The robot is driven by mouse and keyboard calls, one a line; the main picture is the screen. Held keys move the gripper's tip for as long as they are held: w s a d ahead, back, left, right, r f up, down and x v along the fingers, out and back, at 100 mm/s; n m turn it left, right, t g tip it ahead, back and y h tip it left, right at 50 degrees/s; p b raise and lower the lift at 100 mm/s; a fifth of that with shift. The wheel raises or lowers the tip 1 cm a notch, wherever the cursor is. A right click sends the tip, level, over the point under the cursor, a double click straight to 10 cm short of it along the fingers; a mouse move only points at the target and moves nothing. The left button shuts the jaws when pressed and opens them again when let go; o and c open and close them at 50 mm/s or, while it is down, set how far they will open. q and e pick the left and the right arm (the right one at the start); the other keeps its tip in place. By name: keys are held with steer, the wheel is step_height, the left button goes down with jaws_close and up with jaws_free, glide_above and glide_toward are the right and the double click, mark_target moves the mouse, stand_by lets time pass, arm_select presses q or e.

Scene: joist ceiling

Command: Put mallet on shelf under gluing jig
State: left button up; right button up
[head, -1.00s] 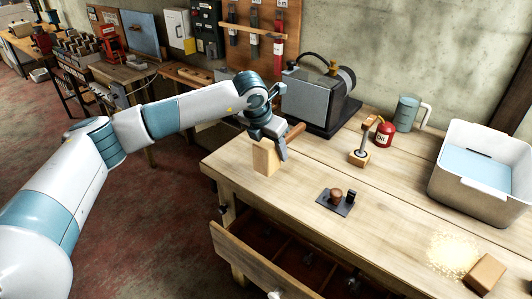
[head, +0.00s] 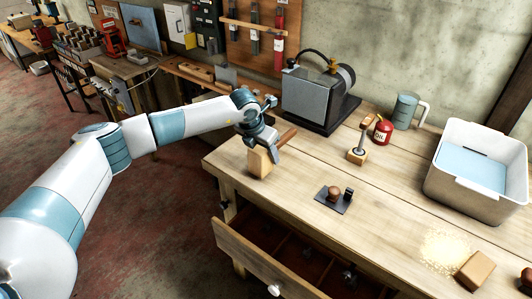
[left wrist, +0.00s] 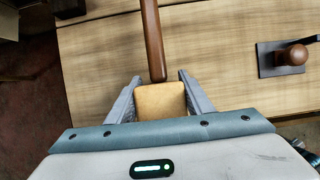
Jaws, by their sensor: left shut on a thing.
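The mallet has a pale wooden block head (head: 260,161) and a brown handle (head: 287,136). My left gripper (head: 265,146) is shut on the mallet head from above. In the left wrist view the head (left wrist: 160,101) sits between the two fingers, and the handle (left wrist: 152,40) points away. I cannot tell whether the head touches the bench. I cannot make out the gluing jig or the shelf under it. My right gripper is not in view.
The workbench (head: 300,185) has an open drawer (head: 265,255) in front. On it are a grey machine (head: 315,95), a dark plate with a brown knob (head: 333,200), a red can (head: 383,131), a mug (head: 405,112) and a grey bin (head: 475,195). A side bench (head: 125,72) stands at the back left.

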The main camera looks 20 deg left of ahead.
arm_select(q)
steer(key=shift+f, duration=0.5)
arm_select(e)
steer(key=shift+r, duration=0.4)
arm_select(q)
steer(key=shift+f, duration=0.2)
steer(key=o, duration=1.3)
steer(key=shift+o, duration=0.2)
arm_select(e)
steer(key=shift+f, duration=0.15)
arm_select(q)
steer(key=shift+r, duration=0.15)
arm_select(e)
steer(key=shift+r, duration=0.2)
